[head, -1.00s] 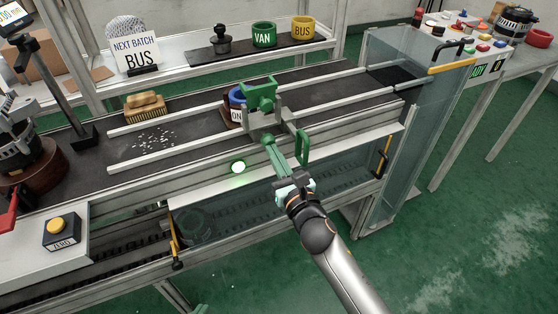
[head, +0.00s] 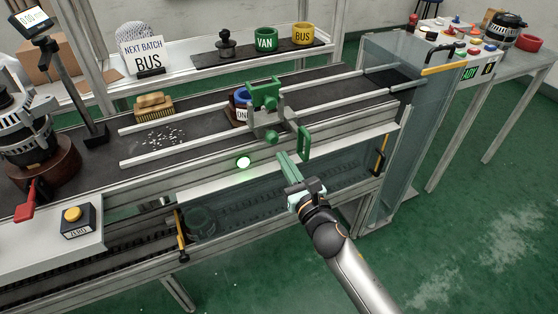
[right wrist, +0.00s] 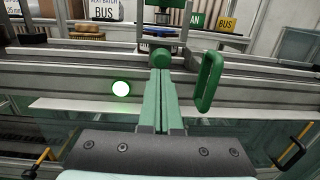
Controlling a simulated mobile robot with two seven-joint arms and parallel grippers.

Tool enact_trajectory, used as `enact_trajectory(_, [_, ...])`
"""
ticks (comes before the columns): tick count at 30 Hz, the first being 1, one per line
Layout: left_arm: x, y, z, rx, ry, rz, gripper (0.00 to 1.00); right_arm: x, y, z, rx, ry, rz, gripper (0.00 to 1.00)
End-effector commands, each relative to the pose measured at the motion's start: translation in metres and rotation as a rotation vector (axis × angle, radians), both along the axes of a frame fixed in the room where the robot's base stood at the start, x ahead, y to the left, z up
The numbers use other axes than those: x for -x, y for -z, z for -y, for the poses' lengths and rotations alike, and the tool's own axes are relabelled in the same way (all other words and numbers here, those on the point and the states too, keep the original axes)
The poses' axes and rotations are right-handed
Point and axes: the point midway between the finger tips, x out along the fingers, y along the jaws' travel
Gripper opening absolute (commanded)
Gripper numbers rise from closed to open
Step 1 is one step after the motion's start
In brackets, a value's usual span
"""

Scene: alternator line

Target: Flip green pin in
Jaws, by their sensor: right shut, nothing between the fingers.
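A green clamp fixture (head: 265,93) stands over the belt, with a grey bracket below it. A round green knob, likely the pin's end (right wrist: 160,57), sits at the front of the bracket in the right wrist view. A green loop handle (head: 304,143) hangs to its right and also shows in the right wrist view (right wrist: 209,80). My right gripper (head: 283,156) is shut and empty, in front of and below the bracket. Its green fingers (right wrist: 160,75) point at the knob; whether they touch it is unclear. My left gripper is not in view.
A blue and white part (head: 239,103) sits on the belt behind the bracket. Metal rails (head: 200,145) run along the belt. A lit white-green button (head: 243,162) is left of my fingers. A brush (head: 155,106) lies left. A clear-walled chute (head: 395,120) stands right.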

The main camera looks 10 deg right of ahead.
Motion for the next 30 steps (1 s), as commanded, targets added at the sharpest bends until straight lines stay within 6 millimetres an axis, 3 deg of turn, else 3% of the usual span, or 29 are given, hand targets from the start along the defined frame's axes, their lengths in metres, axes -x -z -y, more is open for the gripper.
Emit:
enact_trajectory(3, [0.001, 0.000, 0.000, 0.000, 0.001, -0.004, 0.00, 0.028, 0.003, 0.007, 0.001, -0.001, -0.003, 0.00])
enact_trajectory(12, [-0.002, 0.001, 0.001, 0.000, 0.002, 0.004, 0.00, 0.079, 0.008, 0.019, 0.001, 0.000, -0.004, 0.00])
enact_trajectory(18, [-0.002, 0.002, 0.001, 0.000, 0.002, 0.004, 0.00, 0.094, 0.008, 0.023, 0.001, 0.000, -0.002, 0.00])
enact_trajectory(30, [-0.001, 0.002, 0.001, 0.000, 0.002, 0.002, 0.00, 0.097, 0.007, 0.024, 0.001, -0.001, -0.001, 0.00])
